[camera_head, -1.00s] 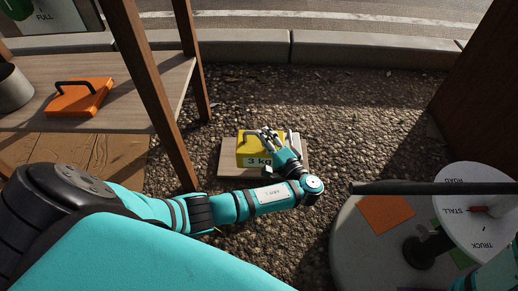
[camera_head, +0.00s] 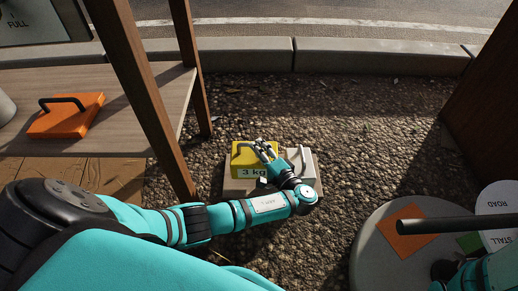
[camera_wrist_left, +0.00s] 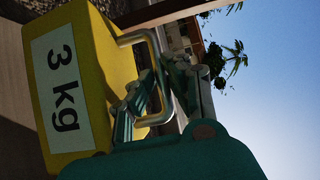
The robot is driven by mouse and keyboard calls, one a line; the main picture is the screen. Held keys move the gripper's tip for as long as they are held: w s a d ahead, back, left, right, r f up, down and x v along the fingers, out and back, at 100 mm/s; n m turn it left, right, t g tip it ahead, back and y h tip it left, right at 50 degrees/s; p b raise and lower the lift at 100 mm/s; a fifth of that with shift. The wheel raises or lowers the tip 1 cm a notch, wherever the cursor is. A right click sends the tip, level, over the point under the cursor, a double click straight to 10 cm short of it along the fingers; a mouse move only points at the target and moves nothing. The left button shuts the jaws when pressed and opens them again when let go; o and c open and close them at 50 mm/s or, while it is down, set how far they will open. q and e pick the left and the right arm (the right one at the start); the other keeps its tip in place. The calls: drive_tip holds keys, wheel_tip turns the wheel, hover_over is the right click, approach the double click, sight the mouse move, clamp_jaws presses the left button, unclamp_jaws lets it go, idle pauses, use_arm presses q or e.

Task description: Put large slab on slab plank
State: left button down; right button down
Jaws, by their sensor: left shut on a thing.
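A yellow block marked 3 kg (camera_head: 250,161) with a metal handle sits on or just over a pale plank (camera_head: 238,188) on the gravel. A light grey block (camera_head: 305,161) with a handle is beside it on the right. My left gripper (camera_head: 264,150) is shut on the yellow block's handle. In the left wrist view the yellow block (camera_wrist_left: 88,60) fills the left side, and the fingers (camera_wrist_left: 145,100) are at its handle. Whether the block touches the plank is hidden. My right arm enters at lower right; its gripper is not visible.
An orange slab with a black handle (camera_head: 66,115) lies on a wooden shelf (camera_head: 140,105) at left, whose posts stand near my left arm. A round grey table (camera_head: 375,255) with an orange sheet is at right. Gravel beyond the plank is clear.

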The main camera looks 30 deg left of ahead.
sight(254, 156)
use_arm(q)
drive_tip(key=shift+w+f+b, duration=0.15)
drive_tip(key=shift+f+b, duration=0.65)
drive_tip(key=shift+f, duration=0.1)
drive_tip(key=shift+w+f+b, duration=0.1)
drive_tip(key=shift+f+b, duration=0.7)
drive_tip(key=shift+f, duration=0.05)
drive_tip(key=shift+r, duration=0.1)
drive_tip(key=c, duration=1.6)
unclamp_jaws()
drive_tip(key=shift+s+f, duration=0.2)
drive_tip(key=shift+f, duration=0.15)
drive_tip(key=shift+o, duration=1.4)
drive_tip(key=shift+r, duration=0.1)
